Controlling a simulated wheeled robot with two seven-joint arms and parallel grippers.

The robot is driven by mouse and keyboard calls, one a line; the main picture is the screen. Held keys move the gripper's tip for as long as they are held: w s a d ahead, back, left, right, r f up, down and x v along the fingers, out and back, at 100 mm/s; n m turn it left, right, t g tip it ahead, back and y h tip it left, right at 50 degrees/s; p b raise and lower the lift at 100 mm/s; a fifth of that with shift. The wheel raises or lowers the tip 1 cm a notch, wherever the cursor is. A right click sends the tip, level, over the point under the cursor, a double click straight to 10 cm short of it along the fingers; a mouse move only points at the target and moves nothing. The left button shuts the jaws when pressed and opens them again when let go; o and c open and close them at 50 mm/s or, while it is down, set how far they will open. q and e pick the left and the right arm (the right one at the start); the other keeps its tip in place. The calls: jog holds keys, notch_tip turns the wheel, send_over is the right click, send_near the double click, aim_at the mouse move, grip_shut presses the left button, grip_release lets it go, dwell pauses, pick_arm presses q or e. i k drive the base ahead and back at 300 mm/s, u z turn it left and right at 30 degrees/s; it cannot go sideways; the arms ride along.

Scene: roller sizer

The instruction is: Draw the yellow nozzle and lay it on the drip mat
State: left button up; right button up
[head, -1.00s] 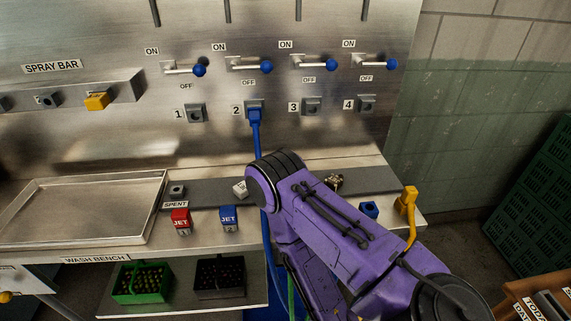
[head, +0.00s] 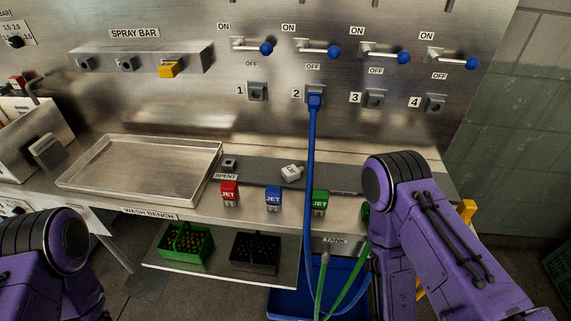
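The yellow nozzle (head: 169,70) sits in the right-hand socket of the spray bar (head: 110,58) on the steel back wall. A dark grey strip along the back of the bench looks like the drip mat (head: 262,173). My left arm shows at the lower left and my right arm at the right; neither gripper is in view.
A shallow steel tray (head: 140,170) covers the bench's left. Red (head: 229,194), blue (head: 273,198) and green (head: 319,202) JET blocks stand at the front edge. A blue hose (head: 311,160) hangs from outlet 2. Crates sit below.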

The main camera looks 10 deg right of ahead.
aim_at(169, 69)
jog(key=k, duration=0.5)
jog(key=u, duration=1.6)
jog(key=i, duration=0.8)
jog(key=z, duration=1.7)
